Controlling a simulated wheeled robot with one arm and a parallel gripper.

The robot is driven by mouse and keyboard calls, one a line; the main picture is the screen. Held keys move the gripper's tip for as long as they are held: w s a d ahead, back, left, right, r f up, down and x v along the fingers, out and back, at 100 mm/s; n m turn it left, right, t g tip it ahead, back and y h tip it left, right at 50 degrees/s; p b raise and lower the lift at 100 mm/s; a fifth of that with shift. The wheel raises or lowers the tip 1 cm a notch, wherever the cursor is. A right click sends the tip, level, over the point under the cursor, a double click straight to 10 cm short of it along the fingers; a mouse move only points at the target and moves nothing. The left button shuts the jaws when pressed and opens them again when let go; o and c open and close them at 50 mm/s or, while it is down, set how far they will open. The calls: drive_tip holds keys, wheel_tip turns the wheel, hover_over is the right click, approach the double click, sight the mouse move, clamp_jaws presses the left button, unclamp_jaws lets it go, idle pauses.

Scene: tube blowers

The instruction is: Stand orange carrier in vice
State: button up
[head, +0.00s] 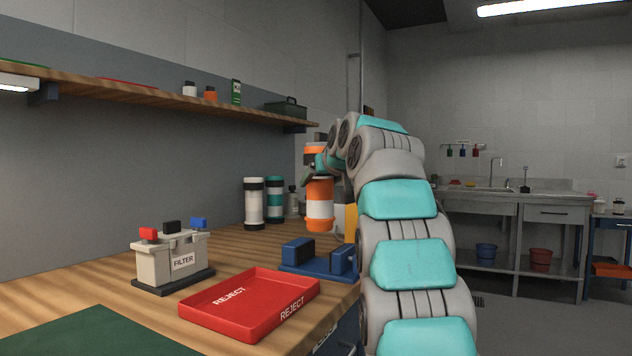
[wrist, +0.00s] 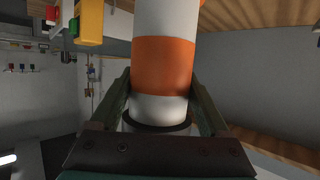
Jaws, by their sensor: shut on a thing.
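The orange carrier (head: 319,188) is a cylinder with orange and white bands. My gripper (head: 316,167) is shut on it and holds it roughly upright. In the wrist view the carrier (wrist: 163,65) stands between both fingers of my gripper (wrist: 163,105), with a dark ring near the palm. The blue vice (head: 316,262) sits at the right front edge of the workbench, with two dark-faced jaws and a gap between them. In the head view the carrier appears above the vice. Its exact distance from the vice cannot be told.
A red REJECT tray (head: 250,304) lies left of the vice. A FILTER box (head: 170,258) with coloured switches stands further left. A white carrier (head: 253,203) and a teal carrier (head: 275,200) stand behind. A shelf (head: 150,92) runs along the wall above.

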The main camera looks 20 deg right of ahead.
sight(324, 204)
drive_tip(key=shift+f+b, duration=1.95)
drive_tip(key=shift+f, duration=0.3)
drive_tip(key=shift+f+b, duration=0.85)
drive_tip(key=shift+f, duration=0.15)
drive_tip(key=o, duration=1.4)
drive_tip(key=shift+s, duration=0.1)
drive_tip(key=v, duration=0.7)
drive_tip(key=shift+s+r, duration=0.15)
drive_tip(key=shift+s, duration=0.2)
